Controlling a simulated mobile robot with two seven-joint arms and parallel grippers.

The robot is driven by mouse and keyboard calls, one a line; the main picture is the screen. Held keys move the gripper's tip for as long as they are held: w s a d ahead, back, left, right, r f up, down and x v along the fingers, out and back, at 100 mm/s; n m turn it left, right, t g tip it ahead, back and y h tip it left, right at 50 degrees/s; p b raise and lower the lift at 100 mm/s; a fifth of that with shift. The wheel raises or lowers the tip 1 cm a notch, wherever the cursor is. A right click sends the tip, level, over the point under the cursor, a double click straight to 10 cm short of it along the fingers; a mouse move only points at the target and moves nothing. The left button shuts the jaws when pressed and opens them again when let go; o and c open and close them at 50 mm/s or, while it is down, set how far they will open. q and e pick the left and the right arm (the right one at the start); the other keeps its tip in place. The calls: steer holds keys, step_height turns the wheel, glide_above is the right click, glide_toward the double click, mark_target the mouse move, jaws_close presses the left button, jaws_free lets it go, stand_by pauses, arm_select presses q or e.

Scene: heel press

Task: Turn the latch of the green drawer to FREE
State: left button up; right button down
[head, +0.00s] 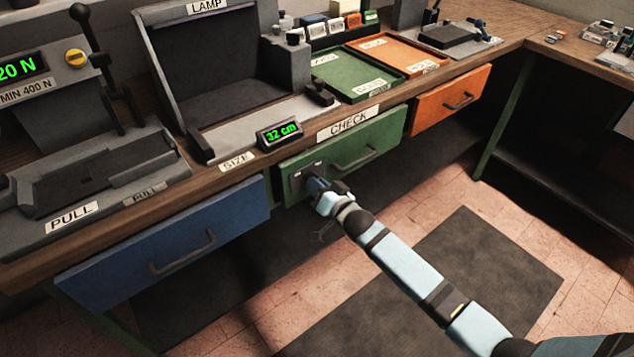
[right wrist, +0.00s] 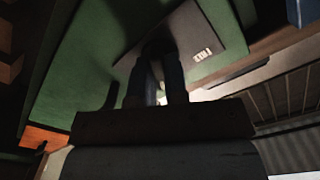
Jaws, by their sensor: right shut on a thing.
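The green drawer (head: 345,146) sits under the bench top below a CHECK label, and it looks shut. Its latch plate (head: 298,178) is at the left end of its front. My right gripper (head: 314,182) is at that plate, shut on the latch, whose knob is mostly hidden by the fingers. The latch's setting cannot be told. My left gripper is not in view.
A blue drawer (head: 165,240) is left of the green one and an orange drawer (head: 448,100) is right. The floor in front is clear.

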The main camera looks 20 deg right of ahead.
arm_select(q)
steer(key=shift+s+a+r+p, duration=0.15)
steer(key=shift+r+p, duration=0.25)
steer(key=shift+p, duration=1.1)
arm_select(e)
steer(key=shift+n, duration=7.7)
steer(key=c, duration=1.1)
jaws_free()
steer(key=shift+c, duration=0.2)
